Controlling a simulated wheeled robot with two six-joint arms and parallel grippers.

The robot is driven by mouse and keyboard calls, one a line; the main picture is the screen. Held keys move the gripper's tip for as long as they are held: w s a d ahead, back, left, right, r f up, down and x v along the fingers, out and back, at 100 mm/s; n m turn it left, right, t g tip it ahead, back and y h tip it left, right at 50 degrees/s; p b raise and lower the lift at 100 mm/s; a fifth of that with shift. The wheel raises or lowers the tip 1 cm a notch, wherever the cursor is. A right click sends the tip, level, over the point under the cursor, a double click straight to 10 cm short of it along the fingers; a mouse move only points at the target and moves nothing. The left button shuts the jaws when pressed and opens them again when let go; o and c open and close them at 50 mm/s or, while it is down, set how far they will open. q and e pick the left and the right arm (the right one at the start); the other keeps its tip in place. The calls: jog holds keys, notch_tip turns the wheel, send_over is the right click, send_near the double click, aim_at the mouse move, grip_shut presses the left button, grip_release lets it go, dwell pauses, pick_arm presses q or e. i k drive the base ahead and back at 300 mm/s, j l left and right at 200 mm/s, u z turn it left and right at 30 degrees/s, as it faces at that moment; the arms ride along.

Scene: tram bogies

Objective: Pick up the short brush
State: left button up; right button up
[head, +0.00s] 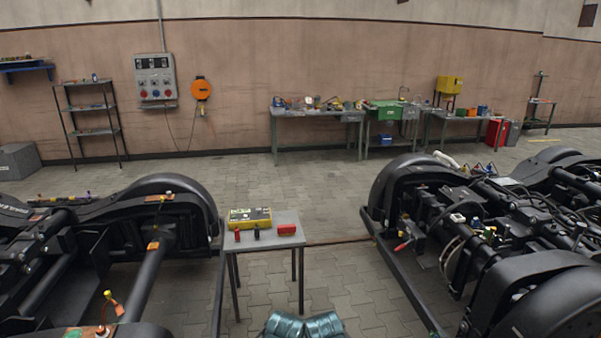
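A small grey table (268,244) stands between the two bogies, close in front of me. On it are a yellow case (250,217) at the back, a small red item (237,236) at the front left, a small dark item (257,234) beside it, and a red block-like item (287,229) at the right. They are too small to tell whether one of them is the short brush. I cannot make out the brush for certain anywhere. Neither of my grippers is in view.
Black bogies stand at the left (150,210) and right (480,230), flanking the small table. Paved floor (310,185) is clear behind it. Workbenches (318,113) with tools and a shelf rack (90,108) stand along the far wall.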

aim_at(290, 229)
jog(key=i, duration=3)
jog(key=z, duration=0.2)
